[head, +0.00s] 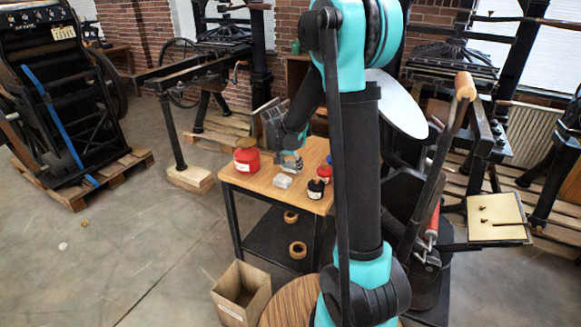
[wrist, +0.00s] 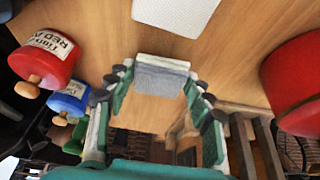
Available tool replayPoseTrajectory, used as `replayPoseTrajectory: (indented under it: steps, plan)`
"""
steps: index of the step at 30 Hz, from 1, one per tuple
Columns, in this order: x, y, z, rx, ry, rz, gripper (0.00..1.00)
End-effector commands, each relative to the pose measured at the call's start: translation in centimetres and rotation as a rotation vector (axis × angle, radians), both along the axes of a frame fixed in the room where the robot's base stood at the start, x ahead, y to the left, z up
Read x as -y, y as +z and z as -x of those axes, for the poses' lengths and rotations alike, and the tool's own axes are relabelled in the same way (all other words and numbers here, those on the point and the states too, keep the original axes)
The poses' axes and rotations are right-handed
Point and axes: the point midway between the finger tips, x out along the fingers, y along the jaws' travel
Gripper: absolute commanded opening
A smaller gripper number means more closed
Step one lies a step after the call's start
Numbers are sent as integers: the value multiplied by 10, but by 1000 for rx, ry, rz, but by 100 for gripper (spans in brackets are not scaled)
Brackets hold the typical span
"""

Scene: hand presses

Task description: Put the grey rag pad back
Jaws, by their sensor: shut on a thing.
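My gripper (wrist: 158,85) is shut on the grey rag pad (wrist: 160,80), which spans between the two green fingers in the wrist view. In the head view my gripper (head: 290,162) is low over the wooden table top (head: 262,182), and the pad is hard to make out there. I cannot tell whether the pad touches the table. A white textured pad (wrist: 175,12) lies flat on the table, apart from the held one; it also shows in the head view (head: 283,181).
A large red can (head: 246,160) stands left of the gripper. Small ink jars, one red (wrist: 45,58) and one blue (wrist: 68,97), stand on the table's other side. Wooden rings (head: 297,250) lie on the lower shelf. An open cardboard box (head: 240,290) stands in front.

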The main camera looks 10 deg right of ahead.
Motion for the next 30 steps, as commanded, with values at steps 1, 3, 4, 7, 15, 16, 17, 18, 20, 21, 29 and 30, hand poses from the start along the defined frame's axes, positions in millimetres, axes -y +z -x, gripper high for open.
replayPoseTrajectory:
  steps: [1, 3, 4, 7, 15, 16, 17, 18, 20, 21, 29, 30]
  plan:
    - [0, -5, 0, 0, 0, 0, 6]
    - [0, -8, 0, 0, 0, 0, 6]
    - [0, -9, 0, 0, 0, 0, 6]
    - [0, -9, 0, 0, 0, 0, 6]
    - [0, -10, 0, 0, 0, 0, 63]
    - [0, -10, 0, 0, 0, 0, 67]
    - [0, -10, 0, 0, 0, 0, 71]
    - [0, -9, 0, 0, 0, 0, 73]
    - [0, -9, 0, 0, 0, 0, 73]
    - [0, -9, 0, 0, 0, 0, 73]
    - [-1, -6, 1, 0, 0, 0, 73]
    - [-1, -3, 2, 0, 0, 0, 73]
